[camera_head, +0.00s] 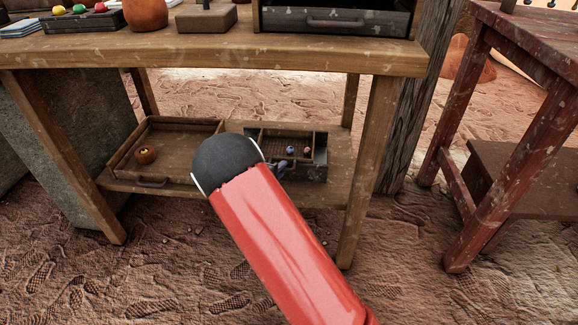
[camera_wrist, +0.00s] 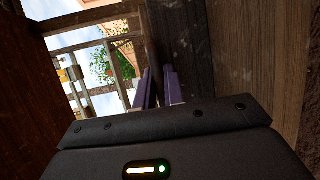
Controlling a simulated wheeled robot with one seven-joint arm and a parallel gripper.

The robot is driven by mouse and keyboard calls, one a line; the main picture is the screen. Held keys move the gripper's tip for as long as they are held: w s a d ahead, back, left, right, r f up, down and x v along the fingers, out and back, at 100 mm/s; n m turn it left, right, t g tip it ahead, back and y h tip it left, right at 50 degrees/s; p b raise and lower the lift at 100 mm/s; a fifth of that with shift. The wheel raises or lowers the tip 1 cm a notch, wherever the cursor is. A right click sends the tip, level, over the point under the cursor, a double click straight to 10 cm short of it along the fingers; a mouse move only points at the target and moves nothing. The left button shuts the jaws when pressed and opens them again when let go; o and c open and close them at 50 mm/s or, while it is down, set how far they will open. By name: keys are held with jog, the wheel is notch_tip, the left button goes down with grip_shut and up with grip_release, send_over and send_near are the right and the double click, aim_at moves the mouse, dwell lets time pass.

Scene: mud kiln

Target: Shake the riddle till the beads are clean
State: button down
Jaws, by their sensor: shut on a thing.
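A small dark box with thin wooden walls (camera_head: 262,135), which I take to be the riddle, sits on the low shelf. A few small beads (camera_head: 290,150), bluish and reddish, lie in it; whether they are clean is too small to tell. My red arm with its black wrist joint reaches down in front of the box and hides its left part. My gripper (camera_wrist: 160,90) shows two purple fingers in the wrist view, close together and shut on a thin wooden wall. In the head view the gripper is mostly hidden behind my wrist.
A wooden tray (camera_head: 178,135) with a small orange-brown pot (camera_head: 146,155) stands left of the box on the shelf (camera_head: 330,195). The bench top (camera_head: 200,55) overhangs the shelf, with legs at either side. A red table (camera_head: 510,50) stands right. Sandy floor lies in front.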

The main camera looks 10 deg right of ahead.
jog(key=a, duration=0.1)
jog(key=w+a+p, duration=0.1)
jog(key=a, duration=0.1)
jog(key=a+p, duration=0.1)
jog(key=a, duration=0.1)
jog(key=shift+w+a, duration=0.2)
jog(key=shift+w, duration=0.15)
jog(key=c, duration=1.5)
grip_release()
jog(key=shift+a, duration=0.1)
jog(key=p+v, duration=0.1)
jog(key=v, duration=0.6)
jog(key=shift+s+a, duration=0.2)
jog(key=shift+s, duration=0.1)
jog(key=shift+r, duration=0.1)
